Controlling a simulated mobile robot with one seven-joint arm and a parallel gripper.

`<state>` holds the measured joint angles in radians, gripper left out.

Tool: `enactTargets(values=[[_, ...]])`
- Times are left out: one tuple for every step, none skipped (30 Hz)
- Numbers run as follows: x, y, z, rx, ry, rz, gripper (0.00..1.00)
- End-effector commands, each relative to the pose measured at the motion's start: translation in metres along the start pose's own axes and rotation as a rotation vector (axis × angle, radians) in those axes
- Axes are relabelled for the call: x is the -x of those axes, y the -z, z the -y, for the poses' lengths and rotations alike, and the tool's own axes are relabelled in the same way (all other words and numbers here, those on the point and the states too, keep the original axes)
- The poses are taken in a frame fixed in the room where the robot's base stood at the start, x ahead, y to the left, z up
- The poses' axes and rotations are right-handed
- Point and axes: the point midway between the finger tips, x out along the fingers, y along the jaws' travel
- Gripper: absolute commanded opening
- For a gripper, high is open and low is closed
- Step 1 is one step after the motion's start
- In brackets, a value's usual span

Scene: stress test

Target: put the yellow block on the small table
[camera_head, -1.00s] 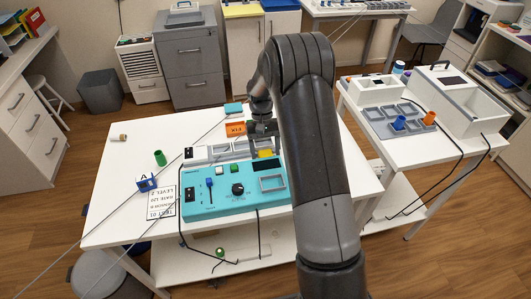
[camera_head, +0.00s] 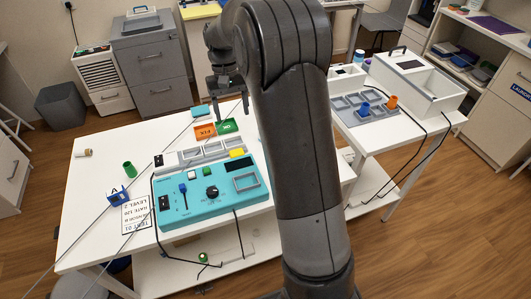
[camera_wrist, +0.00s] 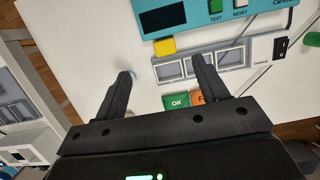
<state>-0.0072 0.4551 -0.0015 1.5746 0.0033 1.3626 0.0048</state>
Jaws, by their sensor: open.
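The yellow block (camera_head: 236,153) lies at the far right edge of the teal control panel (camera_head: 190,205), beside a row of grey-framed trays, on the white main table (camera_head: 100,170). In the wrist view the yellow block (camera_wrist: 165,46) shows beyond my fingertips, with a gap between. My gripper (camera_head: 230,108) is open and empty, above the table behind the block; its two fingers (camera_wrist: 160,67) are spread in the wrist view. The smaller white table (camera_head: 378,138) stands to the right, partly hidden by my arm.
The smaller table holds a grey tray (camera_head: 377,117) with blue and orange pieces and a white bin (camera_head: 440,98). Green OK (camera_head: 227,126) and orange (camera_head: 204,132) cards lie near the trays. A green cylinder (camera_head: 129,169) stands left. Black cables hang from the tables.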

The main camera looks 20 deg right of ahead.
Motion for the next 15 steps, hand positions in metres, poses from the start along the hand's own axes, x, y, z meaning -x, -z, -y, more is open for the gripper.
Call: enactTargets(values=[[0.013,-0.016,0.0,0.0,0.0,-0.034,0.67],[0.019,-0.024,-0.001,0.0,0.0,-0.053,0.67],[0.026,-0.036,-0.001,0.0,0.0,-0.077,0.67],[0.031,-0.044,-0.001,0.0,0.0,-0.097,0.67],[0.036,-0.053,-0.001,0.0,0.0,-0.114,0.67],[0.042,-0.064,-0.001,0.0,0.001,-0.139,0.67],[0.046,-0.073,-0.001,0.0,0.001,-0.157,0.67],[0.05,-0.082,-0.001,0.0,0.001,-0.176,0.67],[0.054,-0.093,-0.002,0.0,0.001,-0.201,0.67],[0.057,-0.102,-0.002,0.0,0.001,-0.219,0.67],[0.06,-0.111,-0.002,0.0,0.001,-0.238,0.67],[0.063,-0.123,-0.002,0.0,0.001,-0.262,0.67],[0.065,-0.132,-0.002,0.0,0.001,-0.28,0.67],[0.067,-0.141,-0.002,0.0,0.001,-0.299,0.67],[0.068,-0.153,-0.002,0.0,0.001,-0.324,0.67]])
